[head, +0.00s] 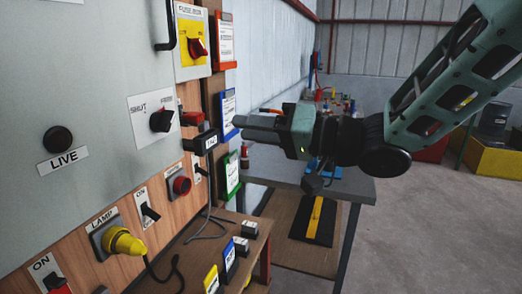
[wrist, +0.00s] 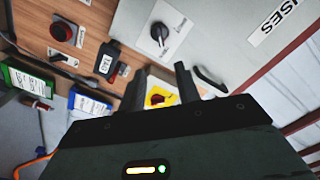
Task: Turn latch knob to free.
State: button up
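The latch knob (head: 161,121) is a black turn knob on a white plate marked SHUT at its upper left, on the grey panel. A second word at the plate's upper right is too small to read surely. The knob's grip seems to slant toward the upper right. It also shows in the wrist view (wrist: 158,33), beyond the fingertips. My gripper (head: 238,127) is to the right of the knob, apart from it, with its fingers pointing left toward the panel. In the wrist view its two fingers (wrist: 160,76) are spread with nothing between them.
A yellow switch plate (head: 190,40) with a red handle sits above the knob. A black plug-like block (head: 202,142) juts out right of it. A black handle (head: 165,25) is above. A yellow lamp plug (head: 124,243) and shelf are below. Open floor lies right.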

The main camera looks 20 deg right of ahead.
jog(key=shift+s+d+b, duration=0.5)
jog(key=shift+d+b, duration=0.05)
jog(key=shift+b, duration=0.1)
notch_tip(320, 180, down, 14)
jog(key=s+n+g+h, duration=0.2)
jog(key=g+h, duration=0.1)
jog(key=h, duration=0.7)
jog(key=s+f+n+g+h, duration=0.1)
jog(key=s+f+n+g, duration=0.1)
jog(key=s, duration=0.7)
jog(key=s+f+n+g+h, duration=0.2)
jog(key=s+f+g, duration=0.2)
jog(key=s, duration=0.5)
jog(key=shift+a+f+n+g+h, duration=0.3)
jog(key=shift+f+g, duration=0.05)
jog(key=shift+g, duration=0.65)
jog(key=shift+c, duration=0.4)
